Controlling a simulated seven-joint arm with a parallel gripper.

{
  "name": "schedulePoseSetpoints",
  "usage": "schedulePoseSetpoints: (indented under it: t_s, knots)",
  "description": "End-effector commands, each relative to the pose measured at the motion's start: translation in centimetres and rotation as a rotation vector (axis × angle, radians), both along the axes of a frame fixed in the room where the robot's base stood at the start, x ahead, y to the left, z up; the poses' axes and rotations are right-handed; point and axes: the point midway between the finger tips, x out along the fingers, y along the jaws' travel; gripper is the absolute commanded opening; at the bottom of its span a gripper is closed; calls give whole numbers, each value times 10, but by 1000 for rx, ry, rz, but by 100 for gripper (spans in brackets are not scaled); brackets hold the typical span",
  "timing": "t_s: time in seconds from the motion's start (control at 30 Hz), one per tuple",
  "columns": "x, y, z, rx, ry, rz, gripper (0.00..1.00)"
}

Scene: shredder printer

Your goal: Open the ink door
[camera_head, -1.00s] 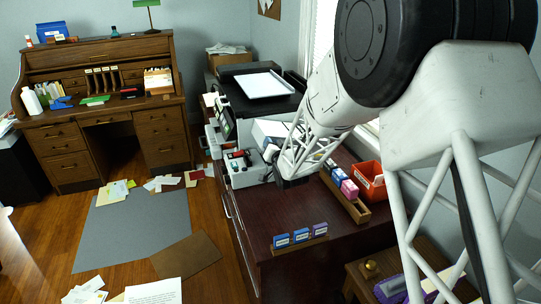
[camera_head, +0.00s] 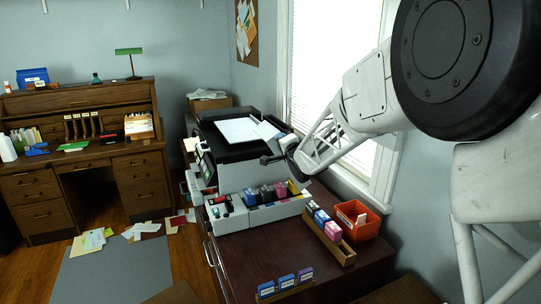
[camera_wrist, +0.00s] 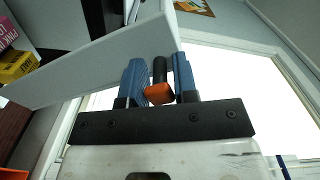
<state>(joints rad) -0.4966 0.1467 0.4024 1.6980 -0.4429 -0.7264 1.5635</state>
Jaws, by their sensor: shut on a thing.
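The ink door shows as a pale flat panel (camera_wrist: 100,62) across the wrist view, swung up from the printer (camera_head: 232,155). Its black handle with an orange end (camera_wrist: 159,94) lies between the blue finger pads of my gripper (camera_wrist: 159,75), which is shut on it. In the head view my gripper (camera_head: 277,158) is above the right end of the printer's ink bay. The bay (camera_head: 262,215) is exposed, with blue, pink and yellow cartridges (camera_head: 266,194) in it. My gripper and arm hide part of the door there.
A wooden holder (camera_head: 330,240) with several cartridges and an orange bin (camera_head: 357,220) stand on the dark cabinet to the right. Another cartridge rack (camera_head: 286,287) is at the front. A window (camera_head: 330,65) is close behind my arm. Paper (camera_head: 240,130) lies on the printer's top.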

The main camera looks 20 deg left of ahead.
Motion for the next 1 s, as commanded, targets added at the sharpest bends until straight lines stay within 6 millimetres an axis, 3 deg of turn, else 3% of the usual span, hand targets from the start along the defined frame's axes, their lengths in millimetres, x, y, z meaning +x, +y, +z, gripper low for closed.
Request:
schedulePoseSetpoints:
  t_s: [0.4,0.67,1.0]
  knots:
    - [51,-51,35,207,206,-2,0]
    - [77,-77,43,307,307,-1,0]
    - [108,-107,47,309,307,-1,0]
